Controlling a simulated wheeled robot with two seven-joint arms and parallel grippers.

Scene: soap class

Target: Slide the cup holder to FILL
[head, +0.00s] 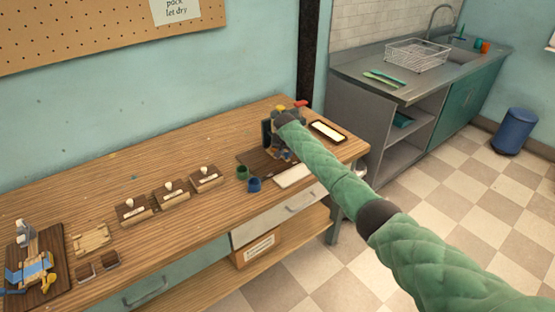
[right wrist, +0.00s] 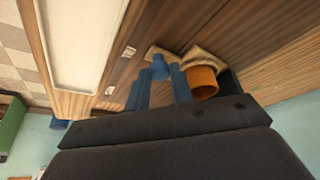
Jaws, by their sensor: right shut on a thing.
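In the right wrist view, the cup holder is a pale wooden piece (right wrist: 207,60) with a blue knob (right wrist: 159,64). An orange cup (right wrist: 203,83) sits at it. My right gripper (right wrist: 160,77) has its two blue fingers closed around the knob. Small white labels (right wrist: 128,51) lie on the dark wooden base (right wrist: 122,75) beside the holder; I cannot read them, so I cannot tell which is FILL. In the head view, my right arm and dark wrist cover most of this station on its brown board (head: 252,160). My left gripper is out of view.
A green cup (head: 242,173) and a blue cup (head: 254,185) stand left of the station. A white pad (head: 293,176) lies in front and a framed white tray (head: 328,131) to the right. Several wooden blocks (head: 171,191) with white knobs stand farther left.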

